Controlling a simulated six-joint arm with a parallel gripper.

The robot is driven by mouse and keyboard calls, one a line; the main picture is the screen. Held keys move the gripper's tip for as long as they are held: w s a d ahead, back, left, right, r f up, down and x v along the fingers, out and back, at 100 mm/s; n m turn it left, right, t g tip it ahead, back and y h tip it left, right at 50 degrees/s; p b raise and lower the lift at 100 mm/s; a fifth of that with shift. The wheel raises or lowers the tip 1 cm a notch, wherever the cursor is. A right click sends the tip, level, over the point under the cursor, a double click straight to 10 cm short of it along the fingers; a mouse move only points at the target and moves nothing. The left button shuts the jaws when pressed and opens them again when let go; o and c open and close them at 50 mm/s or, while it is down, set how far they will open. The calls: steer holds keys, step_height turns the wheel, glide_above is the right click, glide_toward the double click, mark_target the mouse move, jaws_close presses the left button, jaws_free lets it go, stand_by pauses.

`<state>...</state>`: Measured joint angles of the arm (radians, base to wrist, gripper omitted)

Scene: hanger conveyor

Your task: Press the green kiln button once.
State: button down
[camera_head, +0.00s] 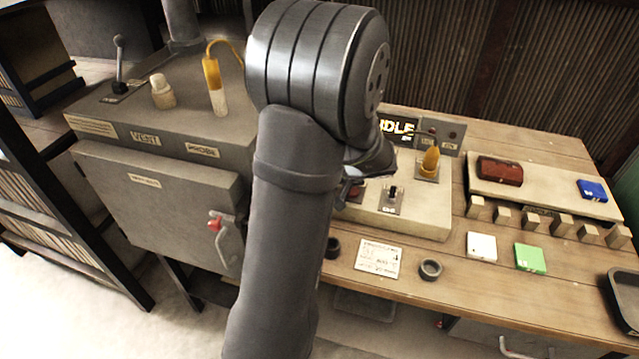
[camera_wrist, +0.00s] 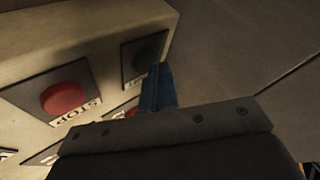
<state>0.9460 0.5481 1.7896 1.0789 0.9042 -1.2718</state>
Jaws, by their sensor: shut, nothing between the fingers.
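The control box (camera_head: 428,222) stands on the bench, with a display reading "IDLE" behind it. In the wrist view my gripper (camera_wrist: 157,88) is shut and empty, its fingertips reaching the lower right edge of a dark plate. That plate carries a round dark button (camera_wrist: 147,54), in shadow; it may be the green kiln button, but its colour is hard to tell. I cannot tell whether the fingertips touch the plate. A red button (camera_wrist: 63,97) labelled "STOP" sits to the left. In the head view my arm hides most of the gripper and the box's left part.
Another red part (camera_wrist: 131,112) shows beside the fingers. The kiln (camera_head: 160,205), with a red-knobbed handle, is at left. White (camera_head: 481,246) and green (camera_head: 530,258) tiles lie at right.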

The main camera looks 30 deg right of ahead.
steer(key=shift+f, duration=0.25)
steer(key=shift+r, duration=0.1)
stand_by(0.3)
steer(key=shift+r, duration=0.85)
steer(key=shift+r, duration=2.5)
steer(key=shift+f, duration=0.1)
step_height(320, 180, up, 4)
steer(key=shift+f, duration=0.1)
